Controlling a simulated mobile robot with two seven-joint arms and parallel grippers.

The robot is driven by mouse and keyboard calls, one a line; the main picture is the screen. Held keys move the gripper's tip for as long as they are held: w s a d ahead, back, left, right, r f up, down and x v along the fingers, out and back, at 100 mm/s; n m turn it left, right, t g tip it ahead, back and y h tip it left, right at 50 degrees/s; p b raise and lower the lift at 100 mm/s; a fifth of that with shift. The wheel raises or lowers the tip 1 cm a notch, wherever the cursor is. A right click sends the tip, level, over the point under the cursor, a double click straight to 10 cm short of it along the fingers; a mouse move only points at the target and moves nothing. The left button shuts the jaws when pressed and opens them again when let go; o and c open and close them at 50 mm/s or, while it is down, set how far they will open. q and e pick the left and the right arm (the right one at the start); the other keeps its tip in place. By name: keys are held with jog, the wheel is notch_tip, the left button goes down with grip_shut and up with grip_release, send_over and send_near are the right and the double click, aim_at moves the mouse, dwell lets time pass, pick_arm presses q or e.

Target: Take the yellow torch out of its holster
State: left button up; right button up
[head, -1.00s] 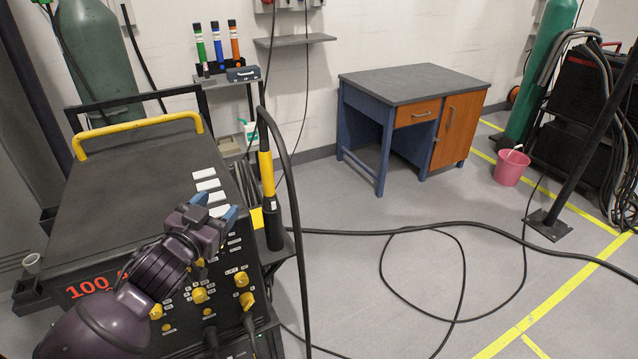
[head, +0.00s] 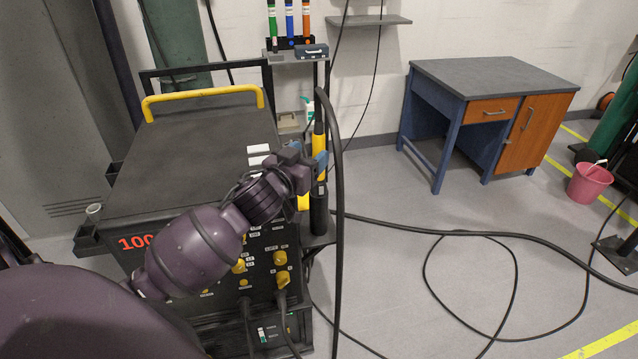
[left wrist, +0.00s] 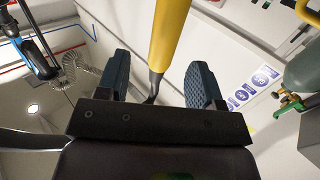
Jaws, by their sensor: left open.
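The yellow torch (head: 319,142) stands upright in its dark tube-shaped holster (head: 319,216) at the right side of the black welding machine (head: 190,150). A thick black cable (head: 338,215) arches from the torch's top down to the floor. My left gripper (head: 320,163) is at the torch's yellow handle, just above the holster, and hides part of it. In the left wrist view the gripper (left wrist: 160,80) is open, and the yellow handle (left wrist: 170,35) shows in the gap between its two blue fingers. I see no clear contact. The right gripper is not in view.
The machine has a yellow handle bar (head: 203,92) and yellow knobs (head: 281,258). A small shelf (head: 295,57) with coloured tubes stands behind. Black cable loops lie on the floor. A desk (head: 485,75) and a pink bucket (head: 589,183) stand further right.

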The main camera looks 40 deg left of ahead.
aim_at(315, 147)
pick_arm(q)
jog(key=shift+w+a, duration=0.2)
jog(key=shift+w, duration=1.1)
jog(key=shift+w+a, duration=0.15)
jog(key=shift+w, duration=1.1)
jog(key=shift+c, duration=0.4)
jog(key=c, duration=0.9)
